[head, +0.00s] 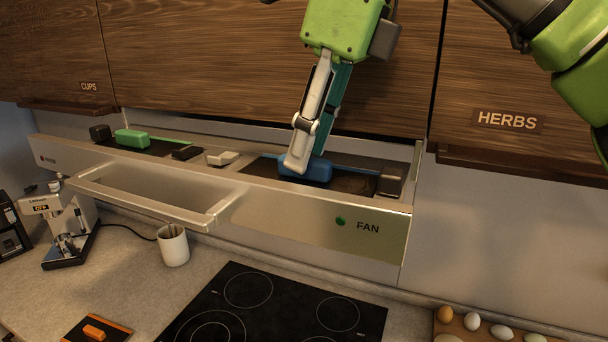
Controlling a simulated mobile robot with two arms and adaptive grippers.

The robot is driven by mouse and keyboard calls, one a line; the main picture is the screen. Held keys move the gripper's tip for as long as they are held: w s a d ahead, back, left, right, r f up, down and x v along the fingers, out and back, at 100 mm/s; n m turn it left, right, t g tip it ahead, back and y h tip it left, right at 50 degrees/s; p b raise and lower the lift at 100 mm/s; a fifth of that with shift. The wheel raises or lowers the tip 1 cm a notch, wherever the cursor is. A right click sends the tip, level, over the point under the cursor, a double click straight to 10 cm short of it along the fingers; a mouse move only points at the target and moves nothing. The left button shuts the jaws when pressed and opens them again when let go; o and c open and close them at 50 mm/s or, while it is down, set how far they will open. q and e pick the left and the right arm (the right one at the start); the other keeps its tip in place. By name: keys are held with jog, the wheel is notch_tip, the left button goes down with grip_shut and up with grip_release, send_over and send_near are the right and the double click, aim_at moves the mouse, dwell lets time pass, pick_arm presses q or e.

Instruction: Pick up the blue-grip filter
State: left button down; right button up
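The blue-grip filter shows its rounded blue grip (319,171) on the right part of the steel range hood (290,215), next to a dark filter panel (352,183). My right gripper (303,158) reaches down from above, its fingertips at the left part of the blue grip. The near silver finger covers part of the grip. The far finger's tip is hidden, so I cannot tell whether the fingers are closed on it. My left gripper is not in view.
A green grip (132,139) lies on the hood's left part. Small black and white blocks stand nearby. Wooden cabinets (230,60) hang close above. Below are a cooktop (275,305), a white mug (173,246), a coffee machine (62,222) and an egg tray (450,328).

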jog(key=shift+x, duration=0.8)
grip_shut()
jog(key=shift+r, duration=0.1)
